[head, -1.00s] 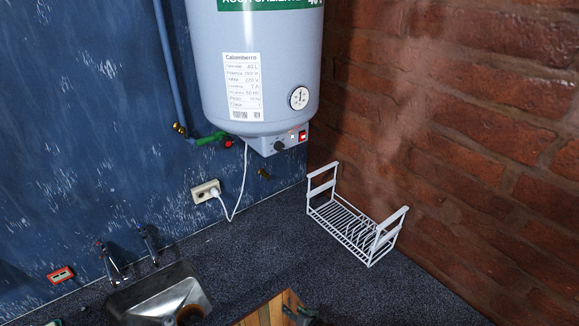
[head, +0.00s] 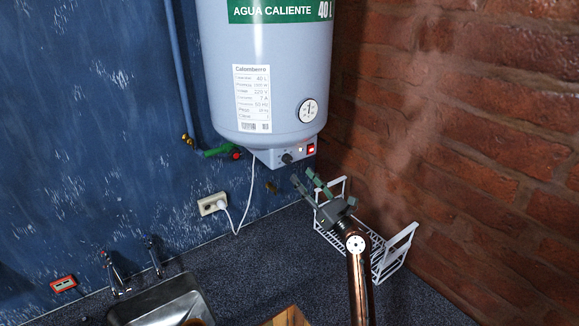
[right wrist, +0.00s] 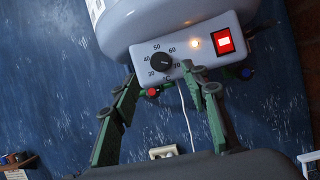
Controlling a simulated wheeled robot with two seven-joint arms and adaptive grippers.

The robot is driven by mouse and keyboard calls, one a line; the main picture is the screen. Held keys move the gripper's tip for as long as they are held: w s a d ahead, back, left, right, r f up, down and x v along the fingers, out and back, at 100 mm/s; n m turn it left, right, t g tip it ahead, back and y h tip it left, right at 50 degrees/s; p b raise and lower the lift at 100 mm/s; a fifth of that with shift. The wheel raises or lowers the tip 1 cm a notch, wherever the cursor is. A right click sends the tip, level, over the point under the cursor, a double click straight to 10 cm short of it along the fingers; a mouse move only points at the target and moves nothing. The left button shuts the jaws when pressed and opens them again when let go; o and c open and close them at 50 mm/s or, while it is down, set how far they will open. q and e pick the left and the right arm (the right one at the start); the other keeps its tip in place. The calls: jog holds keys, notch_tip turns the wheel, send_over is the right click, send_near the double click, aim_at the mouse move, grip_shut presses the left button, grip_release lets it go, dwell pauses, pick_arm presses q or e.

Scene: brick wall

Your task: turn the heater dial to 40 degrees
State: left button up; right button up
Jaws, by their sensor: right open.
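The water heater (head: 265,80) is a pale cylinder on the blue wall, with a control box below it. Its black dial (head: 287,158) is on that box; it also shows in the right wrist view (right wrist: 160,62), with marks from 30 to 70 around it. A small white mark on the dial seems to face right, towards 70, but is too small to be sure. My right gripper (head: 302,176) is open and empty, just below and right of the dial. In the right wrist view its green fingers (right wrist: 158,76) stand apart on either side of the dial, seemingly not touching it. My left gripper is out of view.
A lit red switch (right wrist: 225,41) and a small lamp (right wrist: 195,43) are right of the dial. A white wire rack (head: 390,258) stands on the dark counter below. A white cable runs to a wall socket (head: 212,204). A metal sink (head: 160,302) is at lower left.

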aim_at(289, 161)
jog(key=p+x, duration=0.1)
jog(key=x, duration=0.5)
jog(key=shift+w+a, duration=0.25)
jog(key=shift+w, duration=0.05)
jog(key=shift+c, duration=0.5)
grip_shut()
